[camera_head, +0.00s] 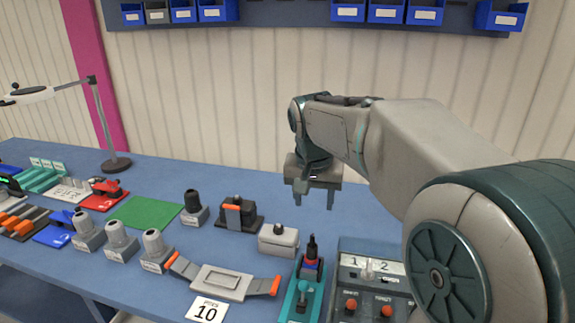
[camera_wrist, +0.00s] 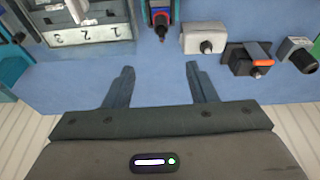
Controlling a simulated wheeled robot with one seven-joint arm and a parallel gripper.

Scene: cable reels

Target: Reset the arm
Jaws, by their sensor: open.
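My gripper (camera_head: 314,199) hangs from the raised arm at the right of the head view, fingers pointing down, above the back part of the blue table (camera_head: 262,183). Its two fingers are apart with nothing between them. The wrist view also shows the open gripper (camera_wrist: 160,72) over bare blue table top. A light grey box with a dark knob (camera_head: 278,239) stands on the table below and left of the gripper in the head view, and no object touches the fingers.
A dark block with an orange part (camera_head: 238,214), a teal tool with a dark tip (camera_head: 305,284) and a numbered switch box (camera_head: 368,285) stand nearby. A grey tray with orange handles (camera_head: 222,281) lies in front. Blue bins (camera_head: 386,11) hang on the wall. A lamp (camera_head: 105,130) stands left.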

